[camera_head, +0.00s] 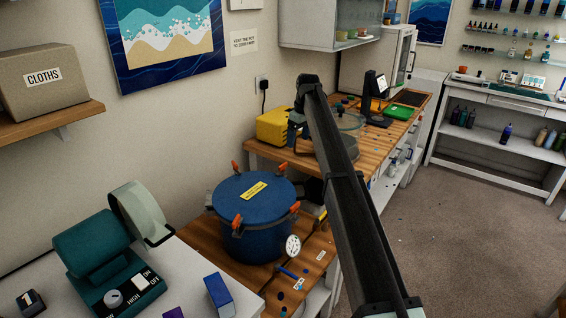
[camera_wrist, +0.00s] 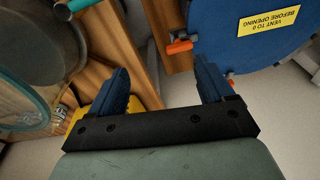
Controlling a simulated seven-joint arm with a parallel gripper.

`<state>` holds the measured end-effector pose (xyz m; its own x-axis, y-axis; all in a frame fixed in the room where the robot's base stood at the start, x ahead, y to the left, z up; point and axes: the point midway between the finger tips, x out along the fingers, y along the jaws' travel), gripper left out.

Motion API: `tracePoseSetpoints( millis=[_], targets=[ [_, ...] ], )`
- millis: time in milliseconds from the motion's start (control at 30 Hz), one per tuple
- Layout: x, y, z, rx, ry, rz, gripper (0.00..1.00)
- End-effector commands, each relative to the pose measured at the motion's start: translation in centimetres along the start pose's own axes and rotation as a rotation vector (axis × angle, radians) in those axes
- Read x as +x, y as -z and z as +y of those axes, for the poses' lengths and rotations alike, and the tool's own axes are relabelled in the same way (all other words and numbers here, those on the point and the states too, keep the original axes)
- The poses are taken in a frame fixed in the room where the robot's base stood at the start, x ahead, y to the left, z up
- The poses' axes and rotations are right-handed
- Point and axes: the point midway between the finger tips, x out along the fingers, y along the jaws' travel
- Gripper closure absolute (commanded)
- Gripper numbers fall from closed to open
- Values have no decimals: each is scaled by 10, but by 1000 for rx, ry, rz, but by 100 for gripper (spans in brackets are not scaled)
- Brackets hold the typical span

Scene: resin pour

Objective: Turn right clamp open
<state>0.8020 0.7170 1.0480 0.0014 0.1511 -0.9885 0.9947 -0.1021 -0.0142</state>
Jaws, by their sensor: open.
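The blue pressure pot (camera_head: 258,235) stands on the wooden bench, its lid on, with several orange-handled clamps around the rim. An orange clamp handle (camera_head: 295,206) sits at the lid's right side, and another (camera_head: 283,168) at its back right. In the wrist view the blue lid (camera_wrist: 240,42) fills the upper right. One orange handle (camera_wrist: 180,46) lies beyond the gap between my fingers; another shows partly by the right finger. I cannot tell which clamps these are. My gripper (camera_wrist: 162,68) is open and empty, apart from the handles.
A pressure gauge (camera_head: 293,245) sticks out at the pot's front right. A yellow case (camera_head: 273,126) and a glass-topped round vessel stand on the bench behind. A teal machine (camera_head: 100,255) is at the lower left. My arm crosses right of the pot.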

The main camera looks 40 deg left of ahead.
Motion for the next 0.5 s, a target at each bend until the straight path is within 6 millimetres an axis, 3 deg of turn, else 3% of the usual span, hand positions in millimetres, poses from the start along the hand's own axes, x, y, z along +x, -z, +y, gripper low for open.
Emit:
tracePoseSetpoints(
  millis=[33,200,367,500],
  targets=[
    [-6,20,-7,-30,-2,-38,19],
    [-18,45,-29,-90,-5,-129,19],
    [-18,48,-35,-104,-6,-155,19],
    [-3,45,-36,-104,-6,-155,19]
  ],
)
